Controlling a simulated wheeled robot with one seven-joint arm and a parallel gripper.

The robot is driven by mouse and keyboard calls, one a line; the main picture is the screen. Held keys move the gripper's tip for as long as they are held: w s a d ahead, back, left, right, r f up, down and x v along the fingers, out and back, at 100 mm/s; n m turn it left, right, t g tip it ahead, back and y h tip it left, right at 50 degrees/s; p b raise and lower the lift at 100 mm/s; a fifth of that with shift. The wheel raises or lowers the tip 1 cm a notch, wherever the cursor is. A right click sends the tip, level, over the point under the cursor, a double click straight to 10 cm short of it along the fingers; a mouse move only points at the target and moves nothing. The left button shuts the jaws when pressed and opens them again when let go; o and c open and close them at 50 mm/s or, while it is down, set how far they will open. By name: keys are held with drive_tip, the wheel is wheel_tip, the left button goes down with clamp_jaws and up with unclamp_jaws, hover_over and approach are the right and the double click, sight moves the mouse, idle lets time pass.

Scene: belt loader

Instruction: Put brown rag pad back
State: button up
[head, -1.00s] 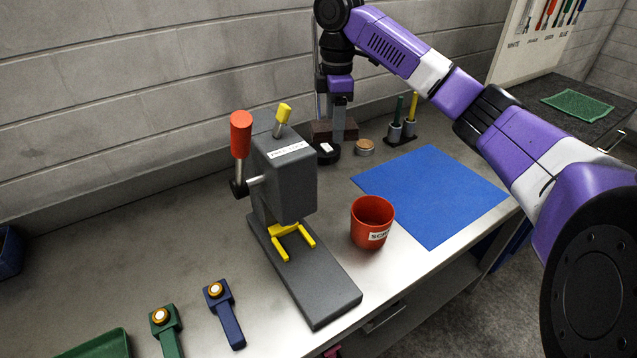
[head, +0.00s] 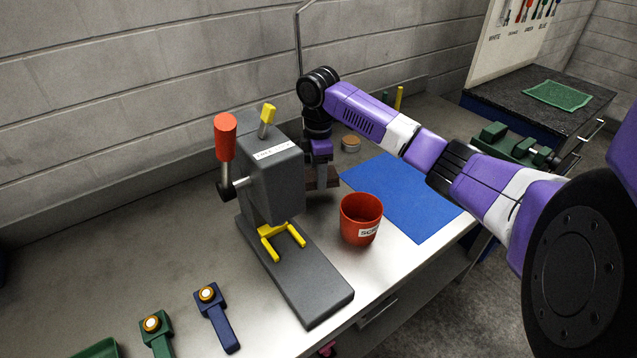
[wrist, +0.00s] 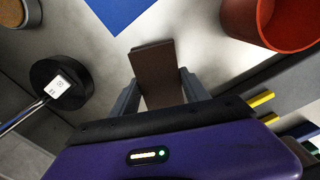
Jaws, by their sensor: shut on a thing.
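The brown rag pad (wrist: 154,72) is a flat brown block between the two fingers of my gripper (wrist: 160,92) in the wrist view. The jaws are shut on it. In the head view my gripper (head: 320,160) is behind and right of the grey press, and part of the pad (head: 324,178) shows below it, partly hidden by the press. Whether the pad touches the bench cannot be told.
The grey press (head: 278,180) stands left of my gripper. A red cup (head: 361,222) is in front and right, and a blue mat (head: 412,200) lies beyond it. A black round thing with a white label (wrist: 60,84) shows in the wrist view.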

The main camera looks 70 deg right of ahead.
drive_tip(key=shift+f, duration=1.9)
drive_tip(key=shift+f, duration=0.15)
drive_tip(key=o, duration=1.3)
wheel_tip(320, 180, up, 12)
drive_tip(key=shift+r+b, duration=0.2)
drive_tip(key=shift+b, duration=0.5)
